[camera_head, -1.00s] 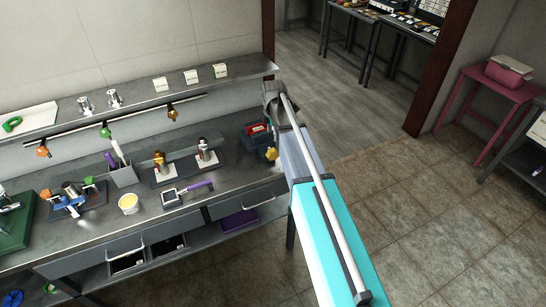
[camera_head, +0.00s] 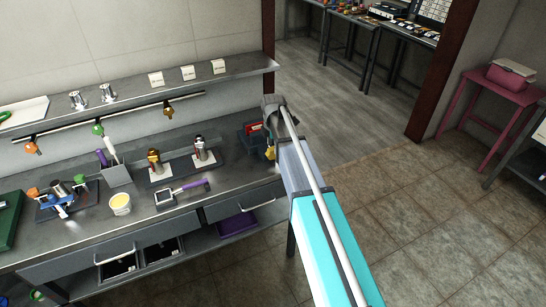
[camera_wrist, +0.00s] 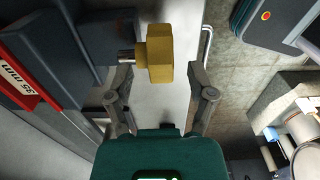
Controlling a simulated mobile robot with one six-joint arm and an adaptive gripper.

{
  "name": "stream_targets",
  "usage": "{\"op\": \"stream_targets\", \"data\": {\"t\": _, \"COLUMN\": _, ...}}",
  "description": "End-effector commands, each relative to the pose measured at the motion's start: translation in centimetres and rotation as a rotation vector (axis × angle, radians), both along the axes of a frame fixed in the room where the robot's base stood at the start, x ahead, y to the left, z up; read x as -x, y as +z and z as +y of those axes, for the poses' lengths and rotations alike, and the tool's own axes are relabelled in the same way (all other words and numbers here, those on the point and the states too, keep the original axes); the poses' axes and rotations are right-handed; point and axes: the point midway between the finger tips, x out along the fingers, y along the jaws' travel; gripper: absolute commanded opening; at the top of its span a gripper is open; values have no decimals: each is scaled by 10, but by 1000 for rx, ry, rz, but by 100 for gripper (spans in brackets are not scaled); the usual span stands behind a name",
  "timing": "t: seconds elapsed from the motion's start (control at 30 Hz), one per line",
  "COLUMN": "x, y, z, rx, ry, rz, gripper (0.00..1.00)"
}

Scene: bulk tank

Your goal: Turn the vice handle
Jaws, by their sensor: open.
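The vice (camera_head: 250,138) is a dark block with a red label at the right end of the workbench. Its yellow handle (camera_head: 269,153) is partly hidden by my arm. In the head view my gripper is hidden.
The workbench (camera_head: 150,222) holds a pale yellow tub (camera_head: 120,204), a purple-handled tool (camera_head: 183,192) and a stand with two small fittings. A shelf (camera_head: 130,97) runs above it. Drawers are below. The floor to the right is open up to a pink table (camera_head: 495,98).

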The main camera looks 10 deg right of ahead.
Motion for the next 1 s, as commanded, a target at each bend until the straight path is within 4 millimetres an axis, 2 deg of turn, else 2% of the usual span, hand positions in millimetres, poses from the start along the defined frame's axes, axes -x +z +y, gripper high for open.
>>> {"op": "stream_targets", "data": {"t": 0.1, "x": 0, "y": -13, "z": 0, "rx": 0, "ry": 0, "rz": 0, "gripper": 70}}
{"op": "stream_targets", "data": {"t": 0.4, "x": 0, "y": -30, "z": 0, "rx": 0, "ry": 0, "rz": 0, "gripper": 70}}
{"op": "stream_targets", "data": {"t": 0.93, "x": 0, "y": -33, "z": 0, "rx": 0, "ry": 0, "rz": 0, "gripper": 70}}
{"op": "stream_targets", "data": {"t": 1.0, "x": 0, "y": -33, "z": 0, "rx": 0, "ry": 0, "rz": 0, "gripper": 57}}
